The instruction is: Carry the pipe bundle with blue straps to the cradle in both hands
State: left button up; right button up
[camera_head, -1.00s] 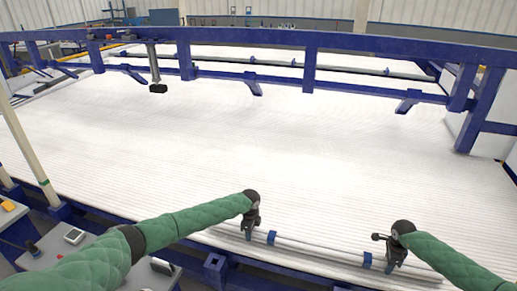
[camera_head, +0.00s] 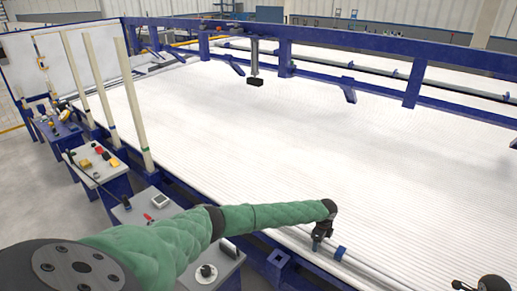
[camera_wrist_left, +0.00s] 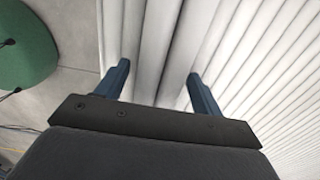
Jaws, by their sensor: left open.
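The pipe bundle (camera_head: 362,269) lies along the near edge of a wide bed of white pipes, with a blue strap (camera_head: 340,253) around it; its right part runs out of the head view. My left gripper (camera_head: 317,245) is over the bundle, left of that strap, pointing down. In the left wrist view its two blue fingers (camera_wrist_left: 160,86) are apart, with white pipes (camera_wrist_left: 155,40) showing between and beyond them. Whether they touch the bundle I cannot tell. Only the dark wrist of my right arm shows at the bottom right corner; its fingers are outside the frame. I cannot make out the cradle.
A blue beam frame (camera_head: 350,52) spans the far side of the pipe bed (camera_head: 240,125). Upright posts (camera_head: 134,105) stand along the left edge. Grey-topped stands (camera_head: 95,163) with small tools and boxes are at the left, near my left arm.

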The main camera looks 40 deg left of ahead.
pick_arm(q)
notch_tip(320, 180, up, 12)
pick_arm(e)
notch_tip(320, 180, up, 12)
dwell(0.9)
pick_arm(q)
jog(key=shift+f, duration=0.1)
dwell(0.4)
